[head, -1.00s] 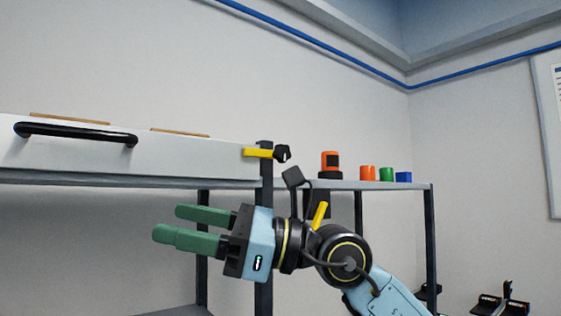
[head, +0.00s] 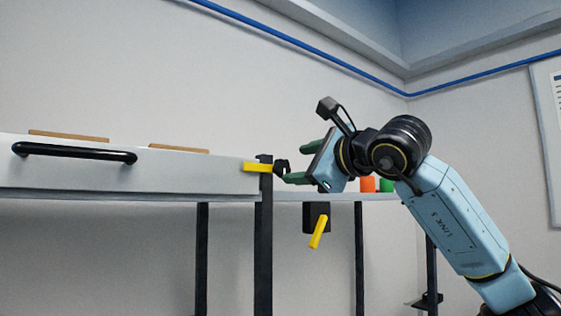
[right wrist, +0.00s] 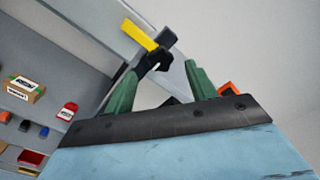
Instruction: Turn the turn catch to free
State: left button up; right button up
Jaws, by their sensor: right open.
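The turn catch (head: 257,167) is a yellow bar with a black knob (head: 281,167) on the dark post at the right end of the white handled front. The bar lies about level and overlaps the front's right end. It also shows in the right wrist view (right wrist: 138,34), with the black knob (right wrist: 157,60) just ahead of the fingers. My right gripper (head: 299,163) is open, its green fingers pointing left at the knob. In the right wrist view my right gripper (right wrist: 161,72) has the knob near the gap between its fingertips; contact cannot be told. My left gripper is out of view.
The white front (head: 200,178) has a black bar handle (head: 75,153). A yellow lever (head: 319,231) on a black box hangs below the shelf. Orange (head: 367,184) and green (head: 386,184) items stand on the shelf behind my gripper.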

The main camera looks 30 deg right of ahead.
aim_at(283, 165)
jog(key=w, duration=0.2)
jog(key=w+p, duration=0.1)
jog(key=w, duration=0.1)
jog(key=w+p, duration=0.1)
jog(key=w, duration=0.2)
jog(key=shift+a, duration=0.3)
grip_shut()
jog(key=shift+s, duration=0.1)
